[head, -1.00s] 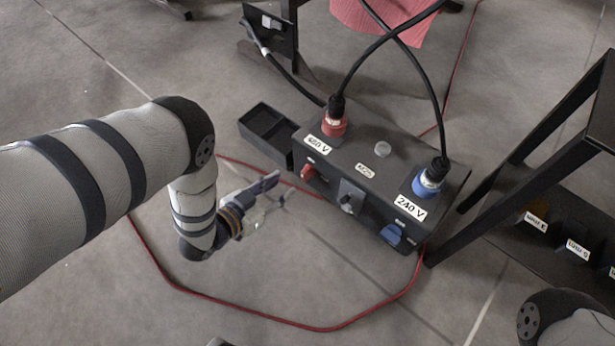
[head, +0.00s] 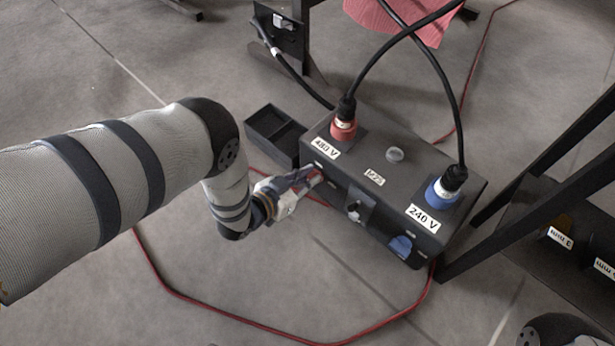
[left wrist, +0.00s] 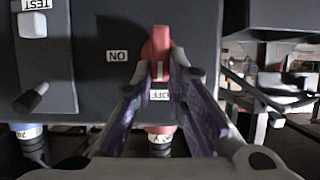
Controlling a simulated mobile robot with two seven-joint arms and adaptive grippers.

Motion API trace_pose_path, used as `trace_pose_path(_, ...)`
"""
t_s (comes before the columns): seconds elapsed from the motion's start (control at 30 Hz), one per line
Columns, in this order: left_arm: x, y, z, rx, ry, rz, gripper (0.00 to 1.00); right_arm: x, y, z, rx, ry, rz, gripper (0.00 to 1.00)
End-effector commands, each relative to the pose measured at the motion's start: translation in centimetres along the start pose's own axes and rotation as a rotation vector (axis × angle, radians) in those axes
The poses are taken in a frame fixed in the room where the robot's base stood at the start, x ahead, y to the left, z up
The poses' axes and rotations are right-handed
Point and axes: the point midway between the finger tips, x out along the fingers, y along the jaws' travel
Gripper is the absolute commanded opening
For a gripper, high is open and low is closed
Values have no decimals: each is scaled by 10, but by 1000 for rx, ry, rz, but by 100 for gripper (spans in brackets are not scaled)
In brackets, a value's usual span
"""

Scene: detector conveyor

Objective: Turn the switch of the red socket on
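The red socket (head: 343,128) with its plug and black cable stands on the dark box, by the 480 V label. Its red switch (left wrist: 158,48) is on the box's side, long axis upright in the left wrist view. The ON label (left wrist: 117,56) is to its left and the OFF label (left wrist: 160,95) below it. My left gripper (head: 308,176) is at the switch. In the left wrist view, its fingers (left wrist: 160,68) stand apart, with the tips on either side of the red handle. Firm contact cannot be told. My right gripper is out of view.
The box (head: 385,185) also carries a blue socket (head: 441,192), a blue switch (head: 401,246) and a grey switch (head: 354,211). A black tray (head: 276,131) sits beside the box. Black shelving (head: 560,190) stands right. A red cable (head: 215,312) crosses the floor.

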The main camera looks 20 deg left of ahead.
Motion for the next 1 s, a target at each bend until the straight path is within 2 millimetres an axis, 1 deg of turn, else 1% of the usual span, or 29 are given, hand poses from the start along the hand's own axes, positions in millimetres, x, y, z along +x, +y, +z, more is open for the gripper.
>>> trace_pose_path(0.27, 0, 2, 0, 32, -1, -12, 0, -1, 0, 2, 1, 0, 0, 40)
trace_pose_path(0.43, -1, 4, 0, 114, -1, -46, 0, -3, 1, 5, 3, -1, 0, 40)
trace_pose_path(0.73, 0, 11, 2, 361, -1, -148, 0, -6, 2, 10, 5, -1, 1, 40)
trace_pose_path(1.0, 2, 16, 6, 597, -1, -246, 0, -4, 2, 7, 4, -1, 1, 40)
